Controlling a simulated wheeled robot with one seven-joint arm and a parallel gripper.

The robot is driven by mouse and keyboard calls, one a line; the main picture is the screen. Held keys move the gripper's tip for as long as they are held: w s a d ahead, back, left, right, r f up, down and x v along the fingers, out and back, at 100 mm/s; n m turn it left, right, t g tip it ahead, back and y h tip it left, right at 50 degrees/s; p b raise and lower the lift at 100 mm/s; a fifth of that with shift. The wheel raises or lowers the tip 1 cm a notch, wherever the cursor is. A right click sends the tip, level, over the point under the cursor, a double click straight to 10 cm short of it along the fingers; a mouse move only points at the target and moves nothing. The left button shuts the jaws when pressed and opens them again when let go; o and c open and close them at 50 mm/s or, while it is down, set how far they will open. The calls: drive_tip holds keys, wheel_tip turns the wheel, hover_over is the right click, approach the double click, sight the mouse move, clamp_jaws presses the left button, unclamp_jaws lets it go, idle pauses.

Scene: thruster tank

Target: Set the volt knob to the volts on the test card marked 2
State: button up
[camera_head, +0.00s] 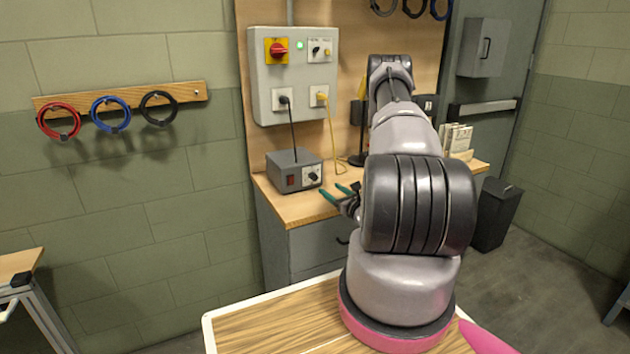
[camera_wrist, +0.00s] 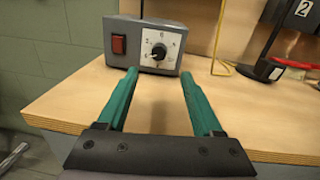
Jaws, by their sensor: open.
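The volt knob (camera_wrist: 159,51) is a small dark knob on the white dial plate of a grey box (camera_wrist: 117,27). In the head view the knob (camera_head: 312,177) faces the front of the bench. Dial figures are too small to read surely.
A red switch (camera_wrist: 119,44) sits left of the dial. A yellow cable (camera_wrist: 217,45) and a black stand (camera_wrist: 262,70) are to the right on the wooden bench (camera_wrist: 75,98). A wall panel (camera_head: 268,84) hangs above the box. The bench before the box is clear.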

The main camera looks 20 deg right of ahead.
sight(315, 178)
drive_tip(key=w, duration=0.6)
drive_tip(key=w+a, duration=0.1)
drive_tip(key=w, duration=0.2)
drive_tip(key=shift+w+a, duration=0.1)
drive_tip(key=shift+w, duration=0.2)
clamp_jaws()
